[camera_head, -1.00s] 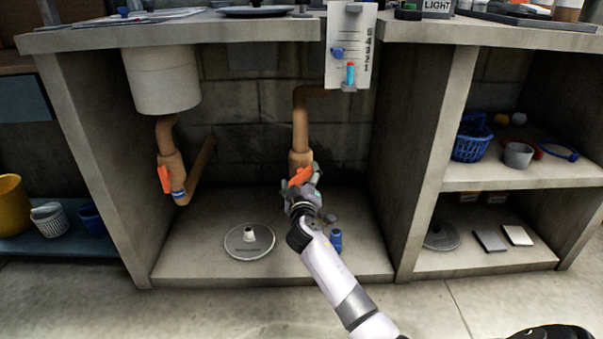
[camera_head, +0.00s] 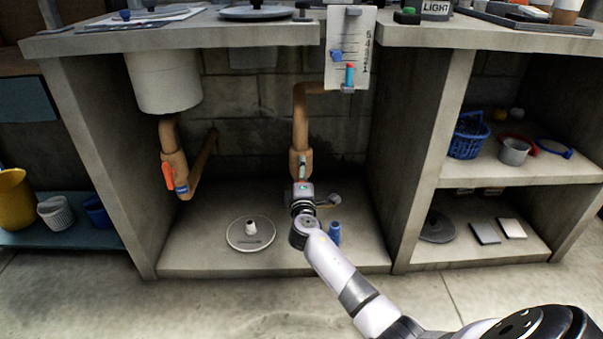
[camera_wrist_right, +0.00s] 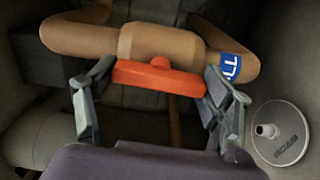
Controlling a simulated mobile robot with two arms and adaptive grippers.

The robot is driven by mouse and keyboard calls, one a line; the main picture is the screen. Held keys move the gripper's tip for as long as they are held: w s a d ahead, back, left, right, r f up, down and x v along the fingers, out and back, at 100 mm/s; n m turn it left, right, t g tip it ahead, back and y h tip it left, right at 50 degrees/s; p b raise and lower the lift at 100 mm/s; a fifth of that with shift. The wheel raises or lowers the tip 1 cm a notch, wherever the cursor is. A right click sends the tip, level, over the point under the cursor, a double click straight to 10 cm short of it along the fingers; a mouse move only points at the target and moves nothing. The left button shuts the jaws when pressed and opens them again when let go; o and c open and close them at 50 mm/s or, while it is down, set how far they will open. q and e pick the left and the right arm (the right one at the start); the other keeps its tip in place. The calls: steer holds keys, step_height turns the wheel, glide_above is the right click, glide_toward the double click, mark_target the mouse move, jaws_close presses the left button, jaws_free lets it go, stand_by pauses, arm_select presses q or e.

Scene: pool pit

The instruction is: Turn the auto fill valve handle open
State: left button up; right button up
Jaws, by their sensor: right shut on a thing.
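The auto fill valve sits on a brown pipe (camera_head: 300,118) under the counter, in the middle bay. In the right wrist view its orange handle (camera_wrist_right: 160,77) lies nearly along the brown valve body (camera_wrist_right: 160,42). A blue label with white letters (camera_wrist_right: 231,67) is beside it on the pipe. My right gripper (camera_head: 303,166) is at the valve, shut on the handle, with one finger at each end of it in the wrist view. In the head view the gripper hides the handle. My left gripper is not in view.
Another pipe with an orange handle (camera_head: 168,175) stands at the left of the bay. A round vacuum plate (camera_head: 250,240) and a small blue object (camera_head: 334,233) lie on the bay floor. A concrete divider (camera_head: 430,150) bounds the bay's right; the counter (camera_head: 230,38) is above.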

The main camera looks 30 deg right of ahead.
steer(key=shift+n, duration=0.4)
steer(key=o, duration=1.2)
steer(key=shift+c, duration=0.2)
steer(key=shift+a, duration=0.1)
steer(key=v, duration=1.2)
